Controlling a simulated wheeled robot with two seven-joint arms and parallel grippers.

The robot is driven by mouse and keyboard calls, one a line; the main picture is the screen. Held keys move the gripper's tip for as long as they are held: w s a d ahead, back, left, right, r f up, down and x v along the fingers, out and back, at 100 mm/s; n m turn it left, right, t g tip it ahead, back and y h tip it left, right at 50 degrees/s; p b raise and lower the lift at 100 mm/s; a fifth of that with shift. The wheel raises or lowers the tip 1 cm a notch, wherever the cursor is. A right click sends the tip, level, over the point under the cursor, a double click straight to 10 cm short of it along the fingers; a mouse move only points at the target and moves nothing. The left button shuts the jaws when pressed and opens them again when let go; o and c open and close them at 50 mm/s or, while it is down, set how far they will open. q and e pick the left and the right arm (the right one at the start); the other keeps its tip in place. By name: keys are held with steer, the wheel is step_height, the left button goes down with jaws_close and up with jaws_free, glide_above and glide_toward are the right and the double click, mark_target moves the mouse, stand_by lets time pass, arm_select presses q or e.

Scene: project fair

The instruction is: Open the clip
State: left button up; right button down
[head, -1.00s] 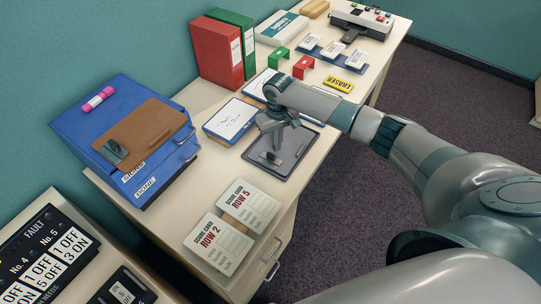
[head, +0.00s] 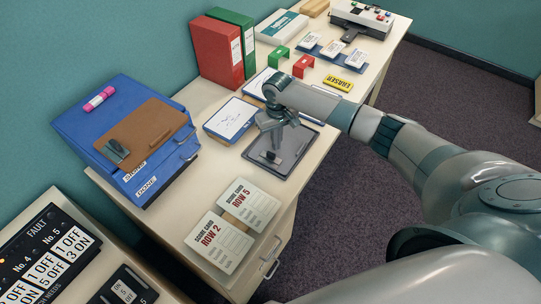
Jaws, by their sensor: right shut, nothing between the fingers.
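A dark grey board (head: 274,174) lies flat on the desk with a small black clip (head: 270,157) on it. My right gripper (head: 277,147) is above the clip and very near it. Its fingers are shut with nothing between them. I cannot tell whether they touch the clip, and the gripper hides part of the board behind it. A brown clipboard (head: 150,128) with a dark metal clip (head: 116,151) lies on the blue box at the left. My left gripper is not in view.
Two score cards (head: 249,203) lie at the desk's front, beside the board. A white sheet on a blue board (head: 231,119) lies behind it at the left. The blue box (head: 88,140) fills the desk's left.

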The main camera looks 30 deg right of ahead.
mark_target(271, 155)
steer(key=shift+s+a+p, duration=0.6)
steer(key=shift+a+p, duration=0.3)
steer(key=shift+p, duration=0.05)
stand_by(0.7)
steer(key=shift+s+a+f+p, duration=0.15)
steer(key=shift+s+a+p, duration=0.2)
steer(key=shift+s+a, duration=0.1)
stand_by(0.4)
steer(key=shift+s+a+p, duration=0.15)
steer(key=shift+a+p, duration=0.05)
steer(key=shift+p, duration=0.2)
steer(key=shift+r+p, duration=0.2)
steer(key=shift+p, duration=0.1)
stand_by(0.6)
stand_by(0.5)
steer(key=shift+r+p, duration=1)
steer(key=shift+p, duration=0.1)
steer(key=shift+w+d+r+p, duration=0.1)
steer(key=shift+w+r+p, duration=0.05)
steer(key=shift+r+p, duration=0.7)
steer(key=shift+w+r+p, duration=0.1)
steer(key=shift+r+p, duration=0.65)
steer(key=shift+p, duration=0.05)
steer(key=shift+r, duration=1.15)
